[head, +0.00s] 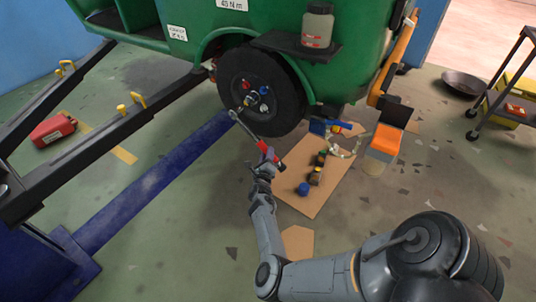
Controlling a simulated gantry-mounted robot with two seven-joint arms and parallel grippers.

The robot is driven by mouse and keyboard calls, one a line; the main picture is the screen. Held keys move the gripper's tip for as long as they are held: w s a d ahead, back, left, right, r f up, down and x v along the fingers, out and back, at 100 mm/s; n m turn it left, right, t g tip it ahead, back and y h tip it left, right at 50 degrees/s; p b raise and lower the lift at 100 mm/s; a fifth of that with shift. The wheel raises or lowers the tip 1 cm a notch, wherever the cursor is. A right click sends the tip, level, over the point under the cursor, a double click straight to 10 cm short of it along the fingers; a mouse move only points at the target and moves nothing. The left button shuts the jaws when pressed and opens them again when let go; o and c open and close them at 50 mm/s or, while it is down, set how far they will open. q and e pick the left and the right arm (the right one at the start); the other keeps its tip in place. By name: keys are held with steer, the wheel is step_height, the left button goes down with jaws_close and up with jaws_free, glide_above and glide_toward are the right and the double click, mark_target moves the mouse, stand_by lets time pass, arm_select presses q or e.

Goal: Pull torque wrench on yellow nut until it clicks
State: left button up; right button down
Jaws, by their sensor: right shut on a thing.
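The torque wrench (248,132) has a metal shaft and a red handle. Its head end is at the lower left of the black wheel (287,112) of the green vehicle. Small coloured nuts show around the wheel hub; the yellow nut is too small to place surely, and I cannot tell whether the wrench head is seated on it. My right gripper (264,168) is shut on the wrench's red handle, below and to the right of the wheel. My left gripper is out of view.
A cardboard sheet (312,200) with several small coloured parts lies right of my right gripper. A blue lift beam (150,178) runs along the floor at left. A black cart (500,100) is at the right edge.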

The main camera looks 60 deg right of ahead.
steer(key=shift+a+r, duration=0.1)
steer(key=shift+r, duration=0.05)
steer(key=a+p, duration=0.2)
steer(key=a, duration=0.4)
steer(key=shift+w+a, duration=0.4)
stand_by(0.6)
